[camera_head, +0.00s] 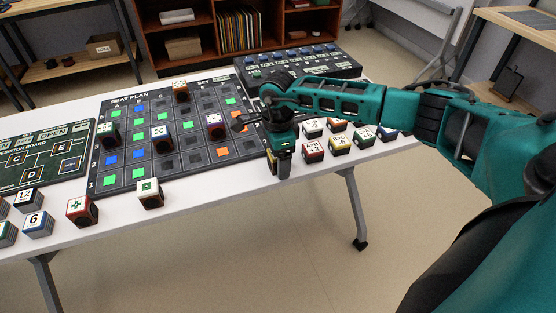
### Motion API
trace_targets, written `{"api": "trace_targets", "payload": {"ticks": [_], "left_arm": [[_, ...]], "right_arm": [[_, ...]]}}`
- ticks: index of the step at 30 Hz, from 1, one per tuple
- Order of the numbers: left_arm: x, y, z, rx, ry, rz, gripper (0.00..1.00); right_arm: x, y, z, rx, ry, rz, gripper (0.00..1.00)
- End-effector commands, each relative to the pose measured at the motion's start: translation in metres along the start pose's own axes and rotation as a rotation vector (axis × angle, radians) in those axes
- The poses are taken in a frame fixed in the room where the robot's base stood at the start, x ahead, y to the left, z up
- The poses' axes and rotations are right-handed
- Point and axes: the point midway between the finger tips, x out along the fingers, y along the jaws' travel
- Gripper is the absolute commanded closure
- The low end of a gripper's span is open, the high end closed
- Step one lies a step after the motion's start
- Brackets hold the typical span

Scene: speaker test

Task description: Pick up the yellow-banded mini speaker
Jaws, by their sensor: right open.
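A small cube with a yellow band (340,143) stands in the front row of a cluster of similar cubes on the right part of the white table (225,178); its top label is too small to read surely. It is the best match for the yellow-banded mini speaker. My right gripper (282,170) points down near the table's front edge, left of that cube and apart from it. It is open, and I see nothing held in it. My left gripper is not in view.
A red-banded cube (313,150) stands between my right gripper and the yellow-banded one; a green-banded cube (365,136) is on its right. The dark seat-plan board (190,181) with several cubes lies left. A dark rack (345,70) stands behind my right arm.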

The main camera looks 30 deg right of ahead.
Motion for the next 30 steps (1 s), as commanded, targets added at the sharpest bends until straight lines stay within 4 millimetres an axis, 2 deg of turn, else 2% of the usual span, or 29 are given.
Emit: {"api": "trace_targets", "payload": {"ticks": [8, 25, 30], "left_arm": [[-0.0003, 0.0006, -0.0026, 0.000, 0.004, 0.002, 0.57], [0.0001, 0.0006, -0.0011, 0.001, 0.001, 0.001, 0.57], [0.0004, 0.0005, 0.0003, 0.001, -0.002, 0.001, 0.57]], "right_arm": [[0.0023, 0.0000, -0.0001, 0.000, 0.000, 0.000, 0.25], [0.0019, 0.0000, -0.0002, 0.000, 0.000, 0.000, 0.80], [0.0015, -0.0002, -0.0002, 0.000, 0.000, -0.001, 0.82]]}}
